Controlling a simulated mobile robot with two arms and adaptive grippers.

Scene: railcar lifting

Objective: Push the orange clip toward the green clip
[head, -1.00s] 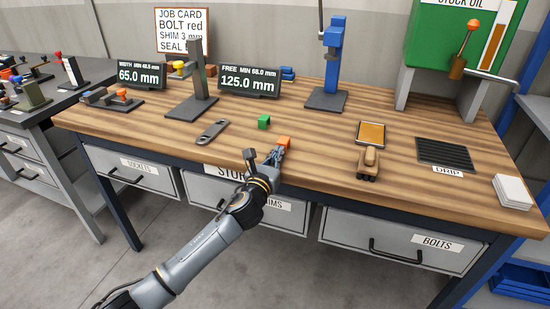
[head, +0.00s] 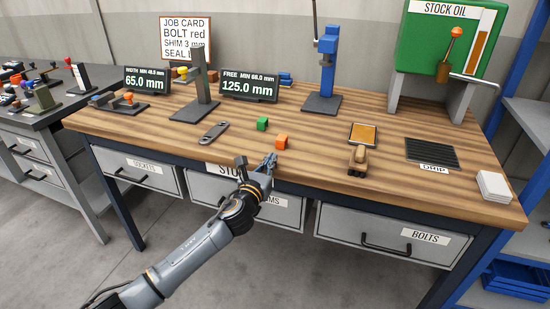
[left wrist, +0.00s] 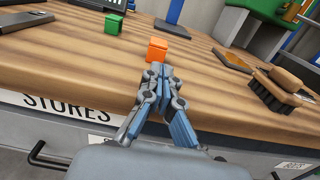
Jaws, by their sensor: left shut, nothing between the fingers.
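The orange clip (head: 282,142) is a small block on the wooden bench top near its front edge. The green clip (head: 262,124) is a similar block behind it and to its left, with a gap between them. In the left wrist view, the orange clip (left wrist: 157,49) lies just beyond my fingertips and the green clip (left wrist: 114,24) is farther off to the left. My left gripper (head: 270,158) is shut and empty at the front edge of the bench, apart from the orange clip in the head view. My right gripper is not in view.
A flat grey link (head: 215,132) lies left of the clips. A brush (head: 358,158) and an orange-topped tray (head: 364,133) are to the right. A dark stand (head: 197,100) and a blue press (head: 326,75) stand behind. The bench between the clips is clear.

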